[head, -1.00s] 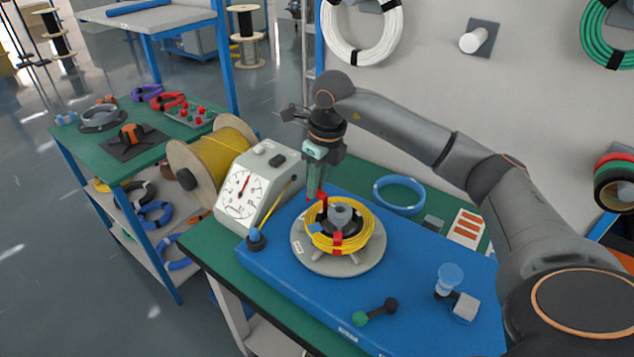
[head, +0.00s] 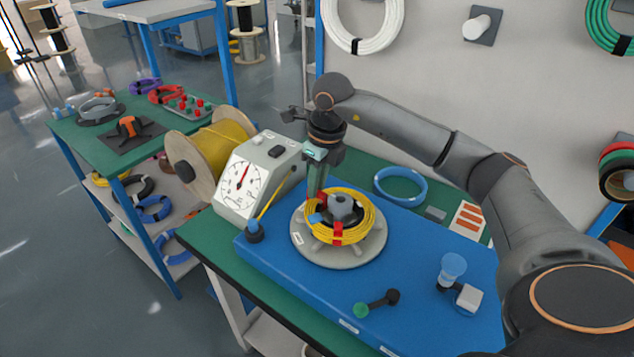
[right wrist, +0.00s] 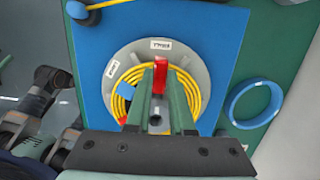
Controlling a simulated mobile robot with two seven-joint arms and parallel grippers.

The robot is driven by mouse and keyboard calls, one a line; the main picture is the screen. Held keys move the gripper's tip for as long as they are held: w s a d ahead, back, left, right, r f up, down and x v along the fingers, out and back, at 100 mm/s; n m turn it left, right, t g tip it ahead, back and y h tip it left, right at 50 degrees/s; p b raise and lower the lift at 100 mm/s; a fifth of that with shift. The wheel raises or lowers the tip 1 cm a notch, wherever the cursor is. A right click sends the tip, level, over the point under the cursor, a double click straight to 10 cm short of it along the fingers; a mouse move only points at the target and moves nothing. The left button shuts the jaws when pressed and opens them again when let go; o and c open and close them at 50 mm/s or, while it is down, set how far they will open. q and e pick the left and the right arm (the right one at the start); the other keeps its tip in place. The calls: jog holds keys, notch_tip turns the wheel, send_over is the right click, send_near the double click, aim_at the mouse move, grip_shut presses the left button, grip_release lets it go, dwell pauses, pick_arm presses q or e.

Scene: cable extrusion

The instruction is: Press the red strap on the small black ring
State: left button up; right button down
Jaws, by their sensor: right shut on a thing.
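A yellow cable coil (head: 367,214) lies around a dark hub with a grey top (head: 341,206) on a round grey plate (head: 379,243). My right gripper (head: 316,194) points down at the coil's far left side. It is shut on a red strap (right wrist: 160,76), which stands between the green fingers at the coil in the right wrist view. Another red strap (head: 338,232) sits on the coil's near side, and a blue one (head: 315,218) on its left. The fingers hide part of the hub in the right wrist view. I cannot make out a separate small black ring there.
A dial gauge box (head: 250,180) stands left of the plate. A blue ring (head: 400,186) lies at the back right.

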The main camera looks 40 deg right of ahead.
jog(key=shift+f+b, duration=0.35)
jog(key=shift+f, duration=0.25)
dwell(0.3)
jog(key=shift+s+f, duration=0.1)
jog(key=shift+f, duration=0.05)
dwell(0.7)
jog(key=c, duration=0.7)
grip_release()
